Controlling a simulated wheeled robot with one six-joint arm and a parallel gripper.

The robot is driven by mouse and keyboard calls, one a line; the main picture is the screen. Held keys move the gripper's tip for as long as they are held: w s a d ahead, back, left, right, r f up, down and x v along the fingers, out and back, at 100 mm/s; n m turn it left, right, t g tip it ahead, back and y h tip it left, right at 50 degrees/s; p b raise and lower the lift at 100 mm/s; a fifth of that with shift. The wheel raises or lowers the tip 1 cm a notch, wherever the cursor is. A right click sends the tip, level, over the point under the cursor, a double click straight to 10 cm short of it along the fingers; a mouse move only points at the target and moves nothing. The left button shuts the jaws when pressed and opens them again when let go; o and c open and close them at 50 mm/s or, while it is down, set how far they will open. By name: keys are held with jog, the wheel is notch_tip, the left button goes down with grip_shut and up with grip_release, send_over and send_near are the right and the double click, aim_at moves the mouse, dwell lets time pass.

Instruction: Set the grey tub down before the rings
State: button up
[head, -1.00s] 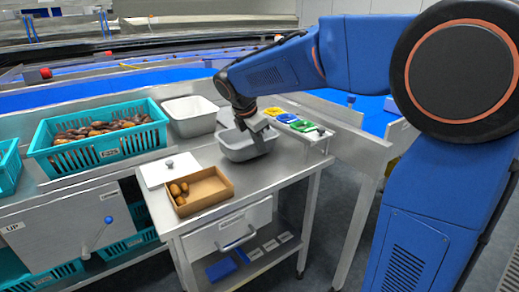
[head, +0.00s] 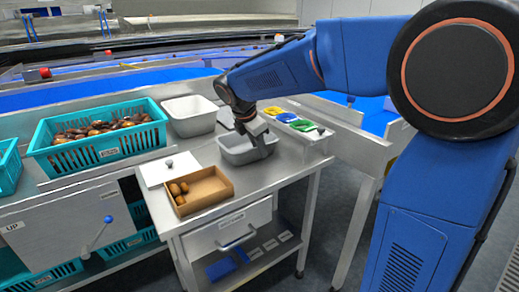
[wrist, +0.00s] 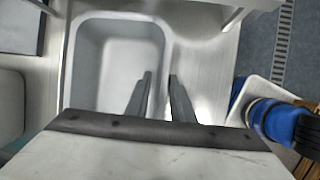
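The grey tub (head: 236,156) stands on the steel table, upright, before the rack with the yellow ring (head: 273,111), blue ring (head: 286,117) and green ring (head: 302,126). My gripper (head: 267,153) is at the tub's right side. In the wrist view, the empty tub (wrist: 85,70) shows from above. My gripper (wrist: 160,74) straddles its right rim, with one finger inside and one outside. The fingers are apart, with a gap visible beside the rim. The tub's underside is hidden.
A cardboard box (head: 218,200) with a few dates and a white lidded board (head: 153,172) are left of the tub. A pale bin (head: 193,124) and a teal crate (head: 90,152) of dates stand behind. The table's front strip is clear.

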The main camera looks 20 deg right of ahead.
jog(key=v, duration=1.2)
jog(key=s+d+f+m+y, duration=0.1)
jog(key=s+d+f+m, duration=0.2)
jog(key=s+d+m, duration=0.35)
jog(key=s+d+f+m+y, duration=0.1)
jog(key=s+d+f+m, duration=0.25)
jog(key=s, duration=0.65)
jog(key=s+f+m+t+y, duration=0.1)
jog(key=s+f+m, duration=0.4)
jog(key=s, duration=0.2)
jog(key=s+d+f+m+t+y, duration=0.1)
jog(key=s+f+m, duration=0.3)
jog(key=s+m, duration=0.2)
jog(key=shift+s+f, duration=0.4)
jog(key=shift+s, duration=0.15)
